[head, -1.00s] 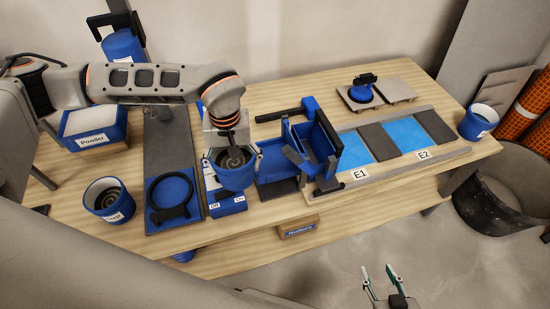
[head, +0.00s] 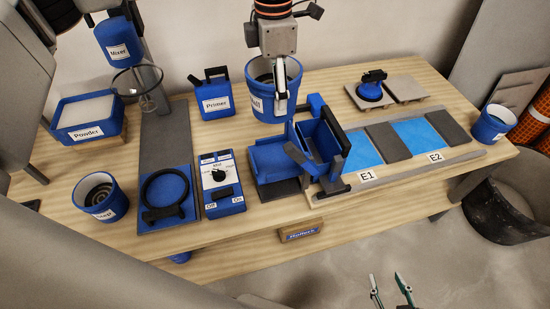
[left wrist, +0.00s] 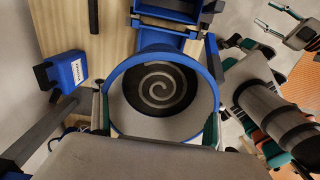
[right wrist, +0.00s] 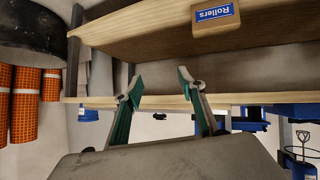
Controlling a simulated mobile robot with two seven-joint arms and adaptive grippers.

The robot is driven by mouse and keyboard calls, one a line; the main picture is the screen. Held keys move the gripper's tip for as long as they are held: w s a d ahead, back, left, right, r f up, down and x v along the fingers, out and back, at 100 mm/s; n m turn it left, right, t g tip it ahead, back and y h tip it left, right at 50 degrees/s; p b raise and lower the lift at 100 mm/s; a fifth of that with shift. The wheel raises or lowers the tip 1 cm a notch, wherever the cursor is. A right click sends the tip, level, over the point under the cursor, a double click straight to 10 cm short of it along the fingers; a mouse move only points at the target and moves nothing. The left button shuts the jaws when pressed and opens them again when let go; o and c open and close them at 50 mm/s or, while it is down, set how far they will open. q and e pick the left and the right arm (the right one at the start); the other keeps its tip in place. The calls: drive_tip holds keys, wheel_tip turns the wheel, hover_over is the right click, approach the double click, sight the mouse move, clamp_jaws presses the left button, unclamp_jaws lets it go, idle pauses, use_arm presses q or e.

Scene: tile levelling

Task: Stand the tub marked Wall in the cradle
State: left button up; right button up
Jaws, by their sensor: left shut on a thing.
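A blue tub (head: 281,99) with a partly hidden white label, apparently ending in "all", is held upright at the back middle of the bench. My left gripper (head: 281,82) is shut on it. In the left wrist view, the tub (left wrist: 113,78) sits between the fingers, with dark grey filling in a spiral. The likely cradle is the blue open holder (head: 270,157) in front of the tub, beside a blue box with a black edge (head: 321,137). The tub hides part of what lies behind it. My right gripper (head: 391,290) is open and empty, low in front of the bench.
A Primer bottle (head: 212,98) stands left of the tub. A switch box (head: 221,186), a mat with a black ring (head: 168,197) and another tub (head: 100,197) are at left. Panels E1 and E2 (head: 418,133) and a tub (head: 495,124) are at right.

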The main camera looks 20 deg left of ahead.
use_arm(q)
drive_tip(key=shift+d+f, duration=0.1)
drive_tip(key=shift+f, duration=0.05)
wheel_tip(320, 180, down, 16)
drive_tip(key=shift+r+b, duration=0.25)
drive_tip(key=shift+b, duration=1)
wheel_tip(320, 180, down, 3)
drive_tip(key=shift+f+b, duration=0.1)
drive_tip(key=shift+b, duration=0.25)
drive_tip(key=shift+f, duration=0.35)
drive_tip(key=o, duration=2)
drive_tip(key=shift+f, duration=0.1)
drive_tip(key=shift+o, duration=0.2)
use_arm(e)
drive_tip(key=shift+f, duration=0.8)
drive_tip(key=shift+s+f, duration=0.15)
drive_tip(key=shift+s, duration=0.05)
